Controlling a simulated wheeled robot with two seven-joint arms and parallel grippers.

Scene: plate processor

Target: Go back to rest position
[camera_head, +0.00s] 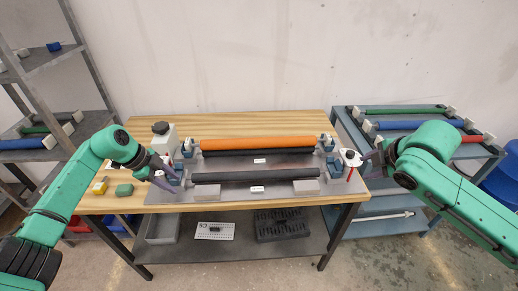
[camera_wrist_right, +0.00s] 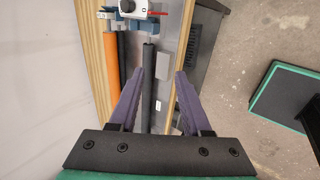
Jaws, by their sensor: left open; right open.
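My left gripper (camera_head: 154,171) is at the left end of the plate processor (camera_head: 222,192) on the wooden table, close to its left blue holders. My right gripper (camera_head: 370,166) is at the processor's right end, near a white part with a red handle (camera_head: 350,163). In the right wrist view my right gripper (camera_wrist_right: 158,85) has its purple fingers wide apart, with nothing gripped. An orange roller (camera_head: 257,143) lies at the back of the processor. A black roller (camera_head: 240,175) lies in front; it also shows between the fingers in the right wrist view (camera_wrist_right: 149,80).
A blue rack (camera_head: 400,153) with coloured rollers stands at the right. Grey shelves (camera_head: 40,58) stand at the left. Small yellow (camera_head: 100,187) and green (camera_head: 124,190) blocks lie on the table's left side. A lower shelf (camera_head: 200,248) holds trays.

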